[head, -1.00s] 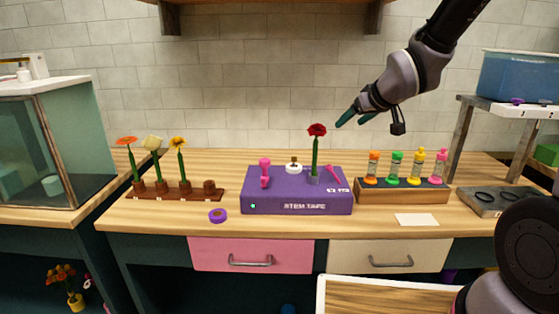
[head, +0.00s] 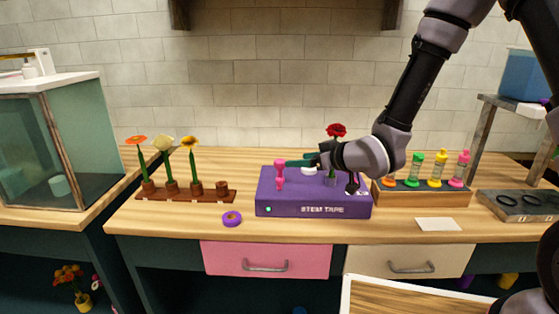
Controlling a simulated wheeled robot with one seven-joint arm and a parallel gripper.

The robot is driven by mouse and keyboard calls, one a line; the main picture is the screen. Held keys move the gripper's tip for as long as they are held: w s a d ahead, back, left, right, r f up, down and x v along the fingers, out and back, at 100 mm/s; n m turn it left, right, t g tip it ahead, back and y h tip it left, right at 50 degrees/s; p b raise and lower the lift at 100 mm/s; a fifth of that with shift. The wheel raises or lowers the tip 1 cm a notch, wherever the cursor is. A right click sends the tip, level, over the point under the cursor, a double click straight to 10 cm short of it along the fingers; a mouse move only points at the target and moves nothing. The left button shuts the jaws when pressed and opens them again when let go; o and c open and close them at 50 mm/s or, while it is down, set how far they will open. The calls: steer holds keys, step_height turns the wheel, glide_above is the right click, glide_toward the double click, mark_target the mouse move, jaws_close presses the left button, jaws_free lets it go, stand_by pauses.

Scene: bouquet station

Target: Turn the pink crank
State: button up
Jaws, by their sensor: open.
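The purple stem tape machine (head: 285,208) stands on the wooden counter. The pink crank (head: 280,174) stands upright on the left part of its top. My gripper (head: 298,162) is open, with its teal fingers level above the machine and their tips pointing left, close to the crank's right side. I cannot tell whether they touch it. A red flower (head: 336,131) stands in the machine's holder, its stem partly hidden by my gripper. A white knob (head: 308,171) on the machine shows just below the fingers.
A brown rack (head: 180,195) with several flowers stands to the left. A purple tape roll (head: 232,219) lies in front of the machine. A wooden rack (head: 420,198) of colored bottles and a white card (head: 438,224) are to the right.

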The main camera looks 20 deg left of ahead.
mark_target(281, 161)
steer(key=x, duration=0.9)
steer(key=shift+w+a+f, duration=0.2)
steer(key=shift+a, duration=0.1)
jaws_close()
